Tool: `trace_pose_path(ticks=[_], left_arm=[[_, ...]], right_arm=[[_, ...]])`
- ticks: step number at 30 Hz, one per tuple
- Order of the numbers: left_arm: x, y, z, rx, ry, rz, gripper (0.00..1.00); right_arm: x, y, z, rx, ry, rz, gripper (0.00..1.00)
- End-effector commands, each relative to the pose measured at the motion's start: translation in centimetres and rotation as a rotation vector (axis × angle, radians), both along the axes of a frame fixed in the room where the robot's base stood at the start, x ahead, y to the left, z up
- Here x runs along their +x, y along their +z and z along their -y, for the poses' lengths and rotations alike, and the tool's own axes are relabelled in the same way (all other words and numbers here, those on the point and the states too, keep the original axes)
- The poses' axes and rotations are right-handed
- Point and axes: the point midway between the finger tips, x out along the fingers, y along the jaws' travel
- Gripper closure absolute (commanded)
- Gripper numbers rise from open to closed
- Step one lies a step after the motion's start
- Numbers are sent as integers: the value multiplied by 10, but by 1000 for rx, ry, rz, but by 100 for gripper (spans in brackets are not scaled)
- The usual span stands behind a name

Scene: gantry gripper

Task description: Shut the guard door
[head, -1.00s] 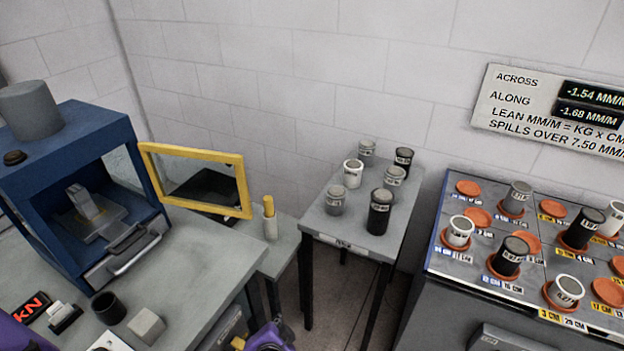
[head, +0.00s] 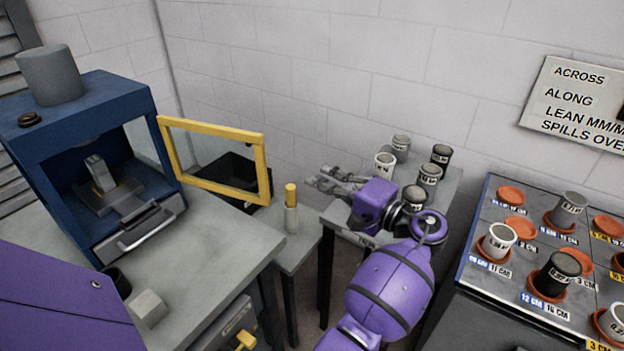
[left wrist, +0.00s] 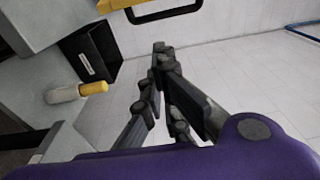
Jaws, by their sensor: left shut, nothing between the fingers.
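The guard door (head: 224,187) is a clear pane in a yellow frame. It stands open, swung out to the right from the front right edge of the blue machine housing (head: 75,95). My left gripper (head: 316,178) is shut and empty, to the right of the door's free edge, with a gap between them in the head view. Its fingers point left, towards the door. In the left wrist view the shut fingertips (left wrist: 160,48) lie below a dark bar loop (left wrist: 168,14) beside a yellow edge (left wrist: 112,4). My right gripper is not in view.
A yellow-topped white cylinder (head: 291,210) stands on the low bench below the door. A black bin (left wrist: 90,52) is behind it. Several canisters stand on a small grey table (head: 340,222) beside my arm. A grey block (head: 148,308) sits on the front bench.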

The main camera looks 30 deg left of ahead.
Motion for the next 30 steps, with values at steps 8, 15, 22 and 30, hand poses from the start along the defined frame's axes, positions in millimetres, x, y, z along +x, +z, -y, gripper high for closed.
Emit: trace_pose_path(ticks=[8,15,22,30], left_arm=[[11,5,-57,1,1,3,100],[2,4,-85,-3,-3,3,100],[-20,2,-81,-3,-3,4,100],[-23,0,-81,-2,-3,1,100]], right_arm=[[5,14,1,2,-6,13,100],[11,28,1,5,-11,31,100],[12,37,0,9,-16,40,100],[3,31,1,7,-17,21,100]])
